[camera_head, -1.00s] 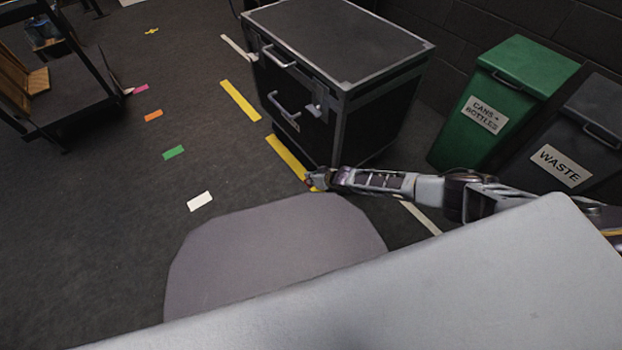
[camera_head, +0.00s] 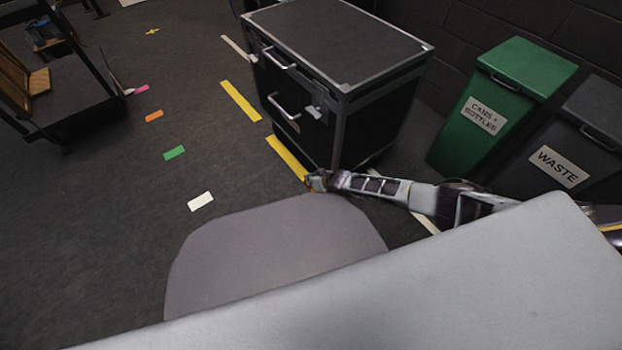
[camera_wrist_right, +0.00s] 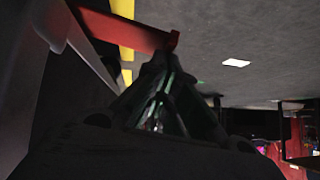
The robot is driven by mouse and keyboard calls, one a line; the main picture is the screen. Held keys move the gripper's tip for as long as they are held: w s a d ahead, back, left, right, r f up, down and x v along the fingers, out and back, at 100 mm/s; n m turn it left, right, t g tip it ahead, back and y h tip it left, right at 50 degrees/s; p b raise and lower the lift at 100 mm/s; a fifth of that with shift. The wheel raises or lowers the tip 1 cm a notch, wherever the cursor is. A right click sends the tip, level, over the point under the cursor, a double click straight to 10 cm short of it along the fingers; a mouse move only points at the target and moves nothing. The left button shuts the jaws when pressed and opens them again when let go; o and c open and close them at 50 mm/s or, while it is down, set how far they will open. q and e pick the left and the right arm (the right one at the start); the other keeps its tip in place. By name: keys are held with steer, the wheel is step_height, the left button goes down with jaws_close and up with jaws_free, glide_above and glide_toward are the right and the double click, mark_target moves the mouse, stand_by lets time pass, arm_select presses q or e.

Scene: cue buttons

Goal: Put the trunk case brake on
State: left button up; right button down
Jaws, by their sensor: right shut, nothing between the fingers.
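The black trunk case (camera_head: 340,45) with metal edges stands upright on the floor at upper centre in the head view. My right gripper (camera_head: 316,181) is low at the case's near bottom corner, with its arm reaching in from the right. In the right wrist view a red lever (camera_wrist_right: 125,28) runs across the top left, its end at the fingertips of my shut right gripper (camera_wrist_right: 170,62). I cannot tell whether they touch. The lever and the case's wheels do not show clearly in the head view. My left gripper is not in view.
A green cans and bottles bin (camera_head: 500,100) and a dark waste bin (camera_head: 570,140) stand right of the case. Yellow tape (camera_head: 288,157) lies beside the case. A dark cart (camera_head: 70,110) stands at far left. The floor between cart and case is open.

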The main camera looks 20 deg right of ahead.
mark_target(308, 187)
steer(key=shift+s+a+f+h+p, duration=0.2)
steer(key=shift+f+h+p, duration=0.15)
steer(key=shift+p, duration=0.25)
steer(key=shift+a+f, duration=0.1)
steer(key=shift+f, duration=0.05)
steer(key=shift+s+a+f+n+h+p, duration=0.1)
steer(key=shift+f+n+h+p, duration=0.25)
steer(key=shift+n, duration=0.05)
steer(key=shift+f, duration=0.2)
steer(key=shift+a+f, duration=0.25)
steer(key=shift+f, duration=0.15)
steer(key=shift+a+f+b, duration=0.15)
steer(key=shift+f+b, duration=0.5)
steer(key=shift+f, duration=0.15)
